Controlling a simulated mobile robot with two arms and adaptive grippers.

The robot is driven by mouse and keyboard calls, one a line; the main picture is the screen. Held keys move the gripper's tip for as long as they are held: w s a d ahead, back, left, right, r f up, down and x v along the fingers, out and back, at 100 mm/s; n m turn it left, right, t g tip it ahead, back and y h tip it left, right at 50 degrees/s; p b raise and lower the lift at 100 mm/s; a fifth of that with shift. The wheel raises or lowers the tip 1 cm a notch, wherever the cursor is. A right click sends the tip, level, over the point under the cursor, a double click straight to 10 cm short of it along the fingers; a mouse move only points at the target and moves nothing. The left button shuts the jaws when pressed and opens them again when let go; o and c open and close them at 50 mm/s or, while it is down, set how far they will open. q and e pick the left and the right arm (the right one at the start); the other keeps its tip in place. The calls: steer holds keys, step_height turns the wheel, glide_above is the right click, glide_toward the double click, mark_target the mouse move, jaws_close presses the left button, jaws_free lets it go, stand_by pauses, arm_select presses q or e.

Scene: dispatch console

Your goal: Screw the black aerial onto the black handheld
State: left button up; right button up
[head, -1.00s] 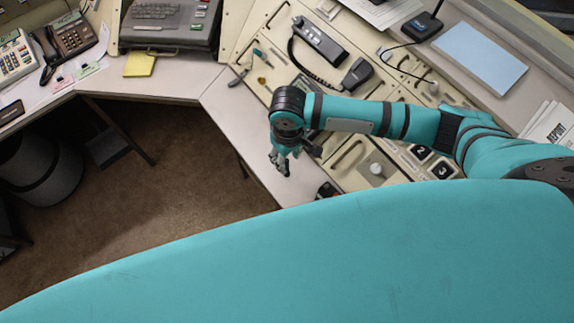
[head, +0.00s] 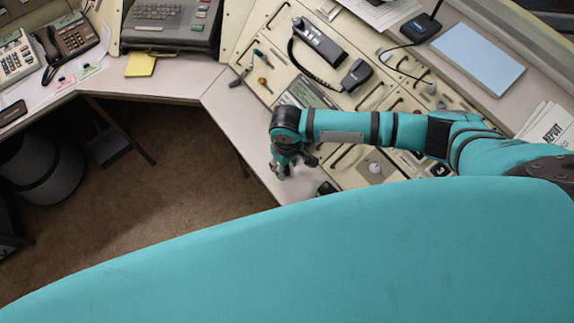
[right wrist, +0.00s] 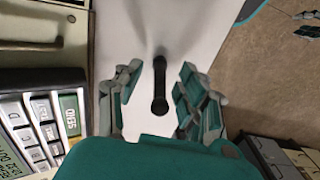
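The black aerial (right wrist: 159,85) is a short dark rod over the pale desk top in the right wrist view, between the fingers of my right gripper (right wrist: 160,98). The fingers are open, with a gap on each side of the aerial. I cannot tell whether it stands or lies. In the head view my right gripper (head: 284,167) is low over the desk's front edge and hides the aerial. A dark object (head: 326,189), perhaps the black handheld, sits right of the gripper, partly hidden by my body. My left gripper is not in view.
The console panel (head: 265,82) with handles and knobs lies beyond and right of my gripper. A corded handset (head: 320,42) rests on it. A keypad with a SEND key (right wrist: 70,115) is close by. The carpet (head: 170,190) lies beyond the desk edge.

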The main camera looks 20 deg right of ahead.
jaws_close()
steer(key=shift+r, duration=0.1)
steer(key=shift+r, duration=0.5)
step_height(320, 180, up, 2)
steer(key=shift+r+b, duration=0.1)
steer(key=shift+b, duration=0.35)
steer(key=s+a+b, duration=0.1)
steer(key=s+a, duration=0.1)
steer(key=a, duration=0.5)
steer(key=s+a+r+b, duration=0.1)
steer(key=s+a+b, duration=0.1)
steer(key=a, duration=0.6)
steer(key=shift+s+r, duration=0.3)
steer(key=shift+s, duration=0.45)
